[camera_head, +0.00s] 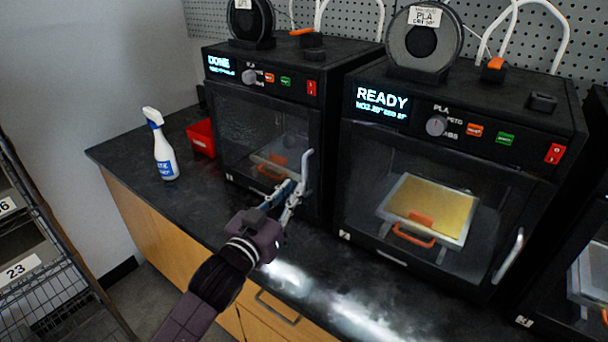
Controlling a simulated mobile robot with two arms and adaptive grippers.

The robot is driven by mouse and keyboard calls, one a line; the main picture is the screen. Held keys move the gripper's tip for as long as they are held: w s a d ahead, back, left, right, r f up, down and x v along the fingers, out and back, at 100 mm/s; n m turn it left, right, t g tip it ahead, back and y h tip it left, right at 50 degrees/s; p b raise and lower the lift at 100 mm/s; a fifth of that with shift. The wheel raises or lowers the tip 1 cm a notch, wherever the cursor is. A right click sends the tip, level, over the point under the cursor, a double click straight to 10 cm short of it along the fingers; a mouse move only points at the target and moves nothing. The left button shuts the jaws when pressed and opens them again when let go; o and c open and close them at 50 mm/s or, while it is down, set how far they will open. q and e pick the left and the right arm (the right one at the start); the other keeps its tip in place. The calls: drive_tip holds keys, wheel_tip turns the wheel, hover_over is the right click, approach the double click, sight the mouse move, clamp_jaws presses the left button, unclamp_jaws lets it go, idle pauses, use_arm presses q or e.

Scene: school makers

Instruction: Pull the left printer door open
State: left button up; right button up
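The left printer (212,110) is a black box with a lit "DONE" display. Its dark see-through door (240,125) looks closed, and a bed with an orange handle shows dimly behind it. The white door handle (306,168) stands at the door's right edge. My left gripper (296,192) reaches in from below, with its fingertips at the lower part of this handle. The fingers overlap the handle in this view, and I cannot tell whether they are closed on it. My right gripper is not in view.
A second printer (450,110) with a "READY" display stands close on the right. A white spray bottle (165,150) and a red bin (201,138) stand on the dark counter (130,152) to the left. A wire shelf rack (50,290) is at the lower left.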

sight(303, 176)
use_arm(q)
drive_tip(key=shift+p+x, duration=0.35)
drive_tip(key=shift+x, duration=3.4)
drive_tip(key=shift+c, duration=0.7)
clamp_jaws()
drive_tip(key=shift+s+a, duration=0.1)
